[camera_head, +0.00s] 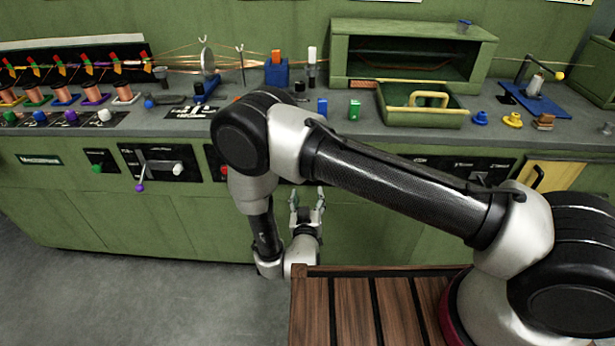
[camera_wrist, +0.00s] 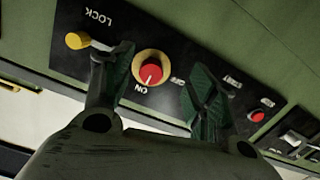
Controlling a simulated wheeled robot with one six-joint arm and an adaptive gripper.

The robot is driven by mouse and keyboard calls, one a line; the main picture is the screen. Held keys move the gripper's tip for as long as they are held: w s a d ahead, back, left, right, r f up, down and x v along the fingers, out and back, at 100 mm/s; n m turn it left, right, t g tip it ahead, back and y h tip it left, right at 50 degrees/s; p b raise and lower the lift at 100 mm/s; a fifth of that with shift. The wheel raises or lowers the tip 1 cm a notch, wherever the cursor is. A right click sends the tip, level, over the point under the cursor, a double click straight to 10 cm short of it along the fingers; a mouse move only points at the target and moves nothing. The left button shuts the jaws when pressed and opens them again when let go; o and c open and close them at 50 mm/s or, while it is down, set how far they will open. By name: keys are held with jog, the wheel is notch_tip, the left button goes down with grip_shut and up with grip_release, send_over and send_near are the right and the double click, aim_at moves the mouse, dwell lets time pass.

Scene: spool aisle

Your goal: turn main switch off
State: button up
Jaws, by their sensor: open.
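The main switch (camera_wrist: 150,72) is a round red knob with a white mark and a yellow ring on a black panel in the wrist view. The word "ON", upside down in the picture, is beside it. My gripper (camera_wrist: 160,62) is open, with one finger on each side of the knob in the picture. Whether the fingers touch it I cannot tell. In the head view my gripper (camera_head: 306,200) points at the green cabinet front, and my arm hides much of the panel behind it.
A yellow-knobbed lever (camera_wrist: 78,40) marked "LOCK" is left of the switch, and a red button (camera_wrist: 257,115) is to its right. The counter (camera_head: 400,134) above holds a green tray (camera_head: 425,121) and small blocks. A slatted wooden deck (camera_head: 350,310) is in front.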

jog(key=shift+t, duration=0.6)
jog(key=w, duration=0.2)
jog(key=w+r, duration=0.1)
jog(key=w, duration=0.2)
jog(key=w+r, duration=0.1)
jog(key=w, duration=0.2)
jog(key=shift+d+r, duration=0.1)
jog(key=shift+r, duration=0.1)
jog(key=shift+c, duration=0.3)
jog(key=c, duration=1)
